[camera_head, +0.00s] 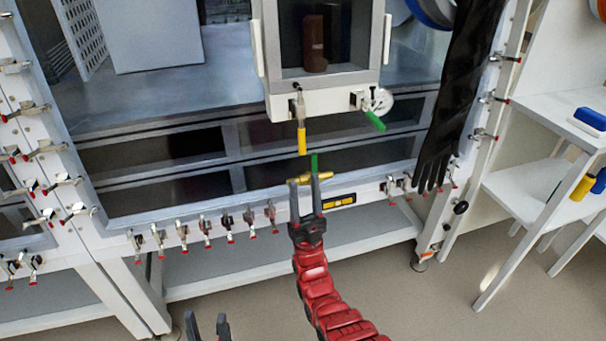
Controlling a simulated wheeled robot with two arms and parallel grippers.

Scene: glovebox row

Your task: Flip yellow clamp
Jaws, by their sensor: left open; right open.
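The yellow clamp (301,139) is a small upright handle. It hangs below the left side of the small chamber's white front ledge, with its handle pointing down. My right gripper (304,181) is below it, with its fingers pointing up and apart. The fingertips overlap a brass fitting (304,178) in the picture; I cannot tell whether they touch it. There is a visible gap between the fingertips and the yellow clamp. My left gripper (207,325) is low at the bottom edge, open and empty, away from the clamp.
A green-handled clamp (375,121) and a round gauge (381,102) are right of the yellow clamp. A green handle (314,162) stands above the brass fitting. A black glove (448,130) hangs at right. Red-tipped toggle clamps (207,229) line the lower frame. Floor at right front is clear.

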